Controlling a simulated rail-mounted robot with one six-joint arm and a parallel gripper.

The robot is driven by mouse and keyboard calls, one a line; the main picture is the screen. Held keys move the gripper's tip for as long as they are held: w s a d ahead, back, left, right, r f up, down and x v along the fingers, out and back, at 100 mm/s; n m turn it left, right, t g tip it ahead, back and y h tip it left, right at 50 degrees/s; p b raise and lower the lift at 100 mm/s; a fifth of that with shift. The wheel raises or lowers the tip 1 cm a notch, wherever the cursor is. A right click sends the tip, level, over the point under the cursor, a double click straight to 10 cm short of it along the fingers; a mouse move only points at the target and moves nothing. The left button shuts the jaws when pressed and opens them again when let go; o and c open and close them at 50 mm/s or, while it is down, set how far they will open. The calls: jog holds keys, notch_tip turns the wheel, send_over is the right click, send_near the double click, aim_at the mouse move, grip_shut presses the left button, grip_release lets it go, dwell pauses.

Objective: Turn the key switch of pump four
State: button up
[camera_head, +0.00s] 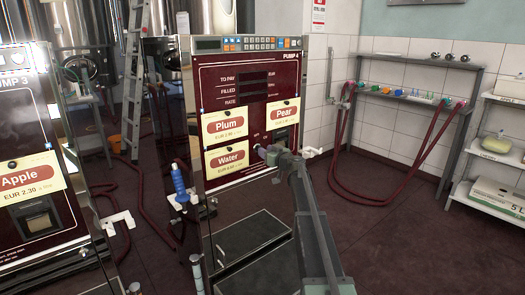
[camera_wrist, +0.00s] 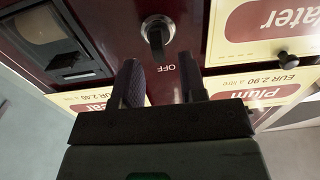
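Pump four (camera_head: 235,110) has a dark red front panel marked PUMP 4. Its key switch (camera_wrist: 157,30) shows in the wrist view as a silver round lock with a black key handle. The handle points down the picture toward the OFF label (camera_wrist: 165,68). My gripper (camera_wrist: 158,66) is open, one finger on each side of the gap below the handle. I cannot tell whether either finger touches the handle. In the head view my gripper (camera_head: 268,153) is close to the panel, between the Water and Pear signs, and the key switch cannot be made out.
Price signs for Plum (camera_head: 225,123), Pear (camera_head: 284,114) and Water (camera_head: 227,159) hang around the switch area. A printer-like slot unit (camera_wrist: 50,40) is beside the switch in the wrist view. Pump 3 (camera_head: 25,140) stands left. Open floor lies right, before a hose rack (camera_head: 415,98).

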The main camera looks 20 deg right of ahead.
jog(key=x, duration=0.3)
grip_shut()
jog(key=shift+m, duration=0.4)
jog(key=m, duration=0.4)
jog(key=shift+d+m, duration=0.2)
jog(key=shift+m, duration=0.2)
jog(key=m, duration=0.6)
jog(key=shift+d+f, duration=0.15)
jog(key=shift+f, duration=0.05)
jog(key=shift+m, duration=0.3)
